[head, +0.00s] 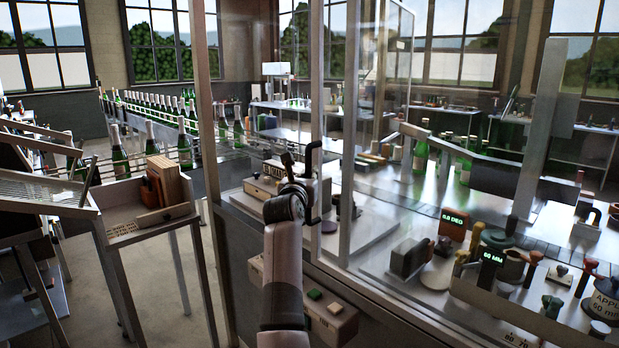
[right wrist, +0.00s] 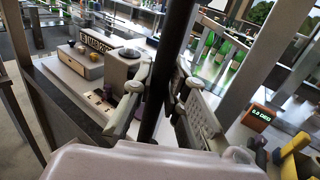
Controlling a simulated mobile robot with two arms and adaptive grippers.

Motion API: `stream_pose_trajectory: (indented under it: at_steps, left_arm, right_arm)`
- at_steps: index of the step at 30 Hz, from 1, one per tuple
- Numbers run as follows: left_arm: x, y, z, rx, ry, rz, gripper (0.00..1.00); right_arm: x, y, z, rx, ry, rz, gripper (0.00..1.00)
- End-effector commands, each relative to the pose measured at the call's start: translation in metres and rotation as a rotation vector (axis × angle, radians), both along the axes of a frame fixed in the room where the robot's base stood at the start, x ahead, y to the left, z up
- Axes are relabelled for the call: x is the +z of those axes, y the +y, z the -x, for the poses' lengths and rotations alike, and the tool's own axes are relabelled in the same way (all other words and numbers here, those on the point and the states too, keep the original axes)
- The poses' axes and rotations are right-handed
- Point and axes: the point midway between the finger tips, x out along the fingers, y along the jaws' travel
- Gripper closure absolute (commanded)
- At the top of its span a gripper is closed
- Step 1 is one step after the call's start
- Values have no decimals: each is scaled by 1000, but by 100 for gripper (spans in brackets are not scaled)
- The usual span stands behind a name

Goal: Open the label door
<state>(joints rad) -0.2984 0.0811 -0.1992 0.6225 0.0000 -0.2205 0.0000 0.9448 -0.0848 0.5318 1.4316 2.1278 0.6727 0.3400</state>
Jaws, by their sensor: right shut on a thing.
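The label door is a clear glazed panel in a grey metal frame (head: 317,70) at the middle of the head view. A black upright bar handle (head: 313,160) is on it. My right gripper (head: 301,197) is at this handle; its wrist hides part of the lower handle. In the right wrist view the handle (right wrist: 174,40) runs as a dark bar between the two fingers (right wrist: 162,88), which are shut on it. I cannot tell whether the door stands ajar. My left gripper is not in view.
Behind the glazing is a label station (head: 268,186). Tools and small displays (head: 490,257) fill the bench at right.

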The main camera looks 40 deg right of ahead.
Motion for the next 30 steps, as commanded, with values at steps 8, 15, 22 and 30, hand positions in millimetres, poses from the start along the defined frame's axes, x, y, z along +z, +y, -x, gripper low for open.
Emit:
stream_pose_trajectory:
  at_steps: [8,15,22,30]
  left_arm:
    - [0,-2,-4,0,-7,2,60]
    - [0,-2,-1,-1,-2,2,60]
    - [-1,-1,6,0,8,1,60]
    - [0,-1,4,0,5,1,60]
  right_arm:
    - [0,0,0,0,-1,3,86]
    - [1,0,0,0,-1,3,77]
    - [1,2,1,1,-2,2,77]
    - [0,33,24,2,-3,2,77]
